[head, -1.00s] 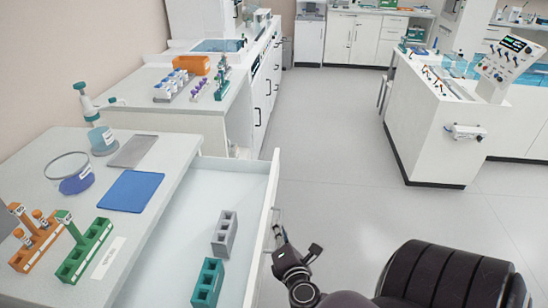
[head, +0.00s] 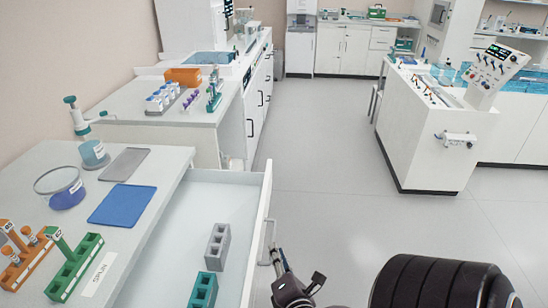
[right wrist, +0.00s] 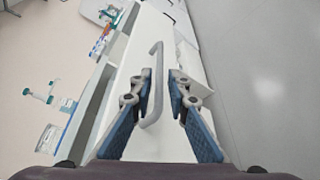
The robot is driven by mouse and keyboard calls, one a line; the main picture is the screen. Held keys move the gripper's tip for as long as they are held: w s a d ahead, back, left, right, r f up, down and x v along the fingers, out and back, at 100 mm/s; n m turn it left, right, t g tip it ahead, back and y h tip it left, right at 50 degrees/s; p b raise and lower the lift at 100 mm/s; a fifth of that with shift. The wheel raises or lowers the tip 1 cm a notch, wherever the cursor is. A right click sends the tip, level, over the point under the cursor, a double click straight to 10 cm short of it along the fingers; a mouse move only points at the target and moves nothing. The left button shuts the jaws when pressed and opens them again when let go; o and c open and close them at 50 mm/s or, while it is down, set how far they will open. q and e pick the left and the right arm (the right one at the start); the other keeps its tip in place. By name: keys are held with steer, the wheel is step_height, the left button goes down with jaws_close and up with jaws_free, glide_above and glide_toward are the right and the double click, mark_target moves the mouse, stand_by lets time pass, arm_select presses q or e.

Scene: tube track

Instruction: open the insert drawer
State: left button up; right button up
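The insert drawer (head: 175,225) stands pulled out from under the left bench, with its white interior showing. A grey insert (head: 217,246) and a teal insert (head: 204,290) lie inside it. Its bar handle (head: 267,243) is on the drawer's outer face. My right gripper (head: 275,256) is at the handle, low beside the drawer front. In the right wrist view, the handle (right wrist: 157,85) lies between the two fingers of my right gripper (right wrist: 159,82), which are apart. The handle is nearer the left finger, and a gap shows on the right. My left gripper is out of view.
The bench top (head: 140,160) holds a blue mat (head: 122,205), a grey mat (head: 124,164), a glass bowl (head: 62,189), a green rack (head: 75,268) and an orange rack (head: 25,260). Open floor (head: 325,190) lies right of the drawer, before a white island (head: 420,150).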

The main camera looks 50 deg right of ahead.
steer(key=v, duration=0.6)
steer(key=shift+s, duration=0.1)
stand_by(0.3)
steer(key=s+a+f+m+g+y, duration=0.2)
steer(key=s+f+g, duration=0.15)
steer(key=f, duration=1.05)
steer(key=s+a+f+m+g+y, duration=0.25)
steer(key=s+f, duration=0.25)
steer(key=f, duration=1)
steer(key=s+a+f+m+g+y, duration=0.2)
steer(key=s+a+f+m+g, duration=0.1)
steer(key=s+f, duration=0.6)
steer(key=s+a+f+m+g+y, duration=0.2)
steer(key=s+a+f+m, duration=0.3)
steer(key=s+f+m, duration=0.3)
steer(key=shift+s+a+f+g, duration=0.4)
steer(key=shift+s+f+g, duration=0.1)
steer(key=shift+s, duration=0.3)
